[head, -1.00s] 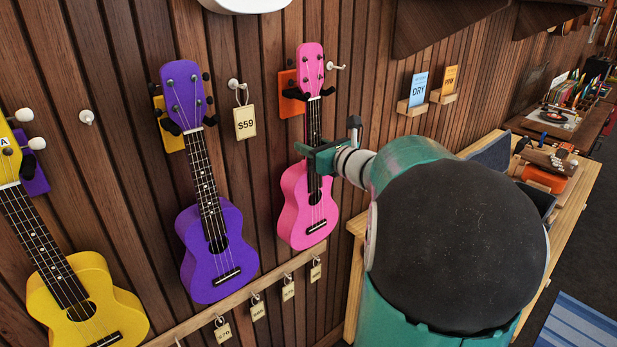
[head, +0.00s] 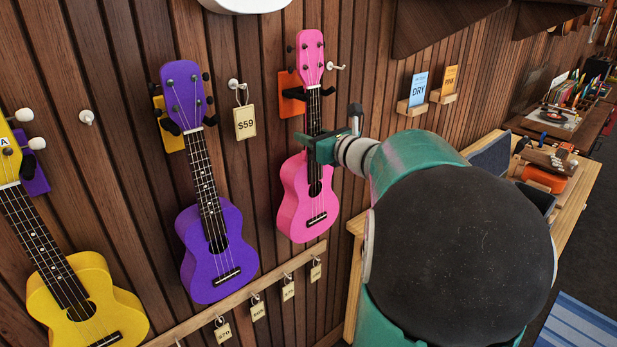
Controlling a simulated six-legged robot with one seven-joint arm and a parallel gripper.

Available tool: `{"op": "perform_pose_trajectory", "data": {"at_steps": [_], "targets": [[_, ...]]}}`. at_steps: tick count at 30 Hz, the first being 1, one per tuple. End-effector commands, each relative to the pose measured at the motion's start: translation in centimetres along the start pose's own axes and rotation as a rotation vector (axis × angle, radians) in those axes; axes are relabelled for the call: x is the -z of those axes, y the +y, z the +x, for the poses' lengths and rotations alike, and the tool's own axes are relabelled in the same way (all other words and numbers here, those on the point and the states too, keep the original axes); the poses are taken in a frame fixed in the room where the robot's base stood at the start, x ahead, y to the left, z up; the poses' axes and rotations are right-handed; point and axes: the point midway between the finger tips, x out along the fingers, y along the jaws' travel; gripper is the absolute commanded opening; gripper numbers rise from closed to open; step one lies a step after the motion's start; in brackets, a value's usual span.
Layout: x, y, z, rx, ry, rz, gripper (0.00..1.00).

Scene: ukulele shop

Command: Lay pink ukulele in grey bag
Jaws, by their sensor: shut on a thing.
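The pink ukulele (head: 309,205) is upright in front of the wall at an orange-backed hanger (head: 290,95). Its headstock stands a little above the hanger's black prongs. My gripper (head: 315,149) is shut on its neck, just above the body. A dark grey, open-looking thing (head: 491,155) lies on the wooden bench at right, with another grey edge (head: 537,197) nearer. It may be the grey bag, but my arm hides much of it.
A purple ukulele (head: 212,260) and a yellow ukulele (head: 85,300) hang to the left. A price tag (head: 245,122) hangs between purple and pink. A rail with key tags (head: 288,290) runs below. Two small card shelves (head: 411,107) jut from the wall right of the ukulele.

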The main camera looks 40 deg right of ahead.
Motion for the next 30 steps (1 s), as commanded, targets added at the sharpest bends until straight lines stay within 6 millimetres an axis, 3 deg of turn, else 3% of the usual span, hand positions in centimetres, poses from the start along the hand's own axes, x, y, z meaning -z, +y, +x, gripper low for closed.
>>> {"op": "perform_pose_trajectory", "data": {"at_steps": [13, 30], "targets": [[-0.2, 0.0, -0.3, 0.000, -0.001, -0.001, 0.00], [-0.1, 0.0, -2.8, 0.001, -0.002, 0.000, 0.00]]}}
